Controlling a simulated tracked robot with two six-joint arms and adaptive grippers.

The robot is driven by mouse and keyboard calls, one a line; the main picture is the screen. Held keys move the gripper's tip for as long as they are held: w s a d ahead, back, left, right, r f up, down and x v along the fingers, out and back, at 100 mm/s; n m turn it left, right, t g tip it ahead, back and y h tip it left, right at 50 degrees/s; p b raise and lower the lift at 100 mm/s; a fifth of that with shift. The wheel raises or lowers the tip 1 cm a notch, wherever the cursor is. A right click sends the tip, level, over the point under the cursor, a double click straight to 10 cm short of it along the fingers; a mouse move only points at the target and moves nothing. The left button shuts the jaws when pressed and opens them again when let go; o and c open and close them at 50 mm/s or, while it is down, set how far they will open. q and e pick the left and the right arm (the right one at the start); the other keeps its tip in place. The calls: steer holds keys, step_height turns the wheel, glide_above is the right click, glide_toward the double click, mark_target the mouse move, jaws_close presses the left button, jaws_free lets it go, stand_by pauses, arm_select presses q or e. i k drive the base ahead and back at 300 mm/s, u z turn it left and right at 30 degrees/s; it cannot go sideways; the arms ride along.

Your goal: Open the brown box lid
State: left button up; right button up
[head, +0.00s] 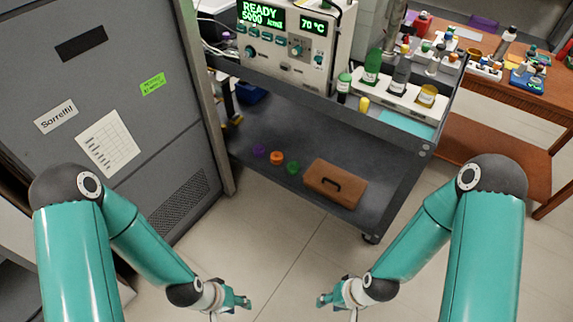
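The brown box (336,183) sits on the lower shelf of the grey cart, near its front right corner. Its lid is closed and has a dark handle on top. My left gripper (243,302) and my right gripper (323,300) hang low in front of the cart, apart from each other. Both are in front of and below the box in the picture, and neither touches it. The fingers are small here, so I cannot tell whether they are open or shut. I see nothing held in them.
Purple (258,150), orange (277,158) and green (293,167) caps lie left of the box on the shelf (270,125). The upper shelf carries an instrument (290,50) and bottles (372,68). A grey cabinet (100,100) stands left. The floor (270,240) ahead is clear.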

mark_target(349, 187)
steer(key=k, duration=0.45)
steer(key=z, duration=0.25)
steer(key=i, duration=1.45)
steer(key=u, duration=0.7)
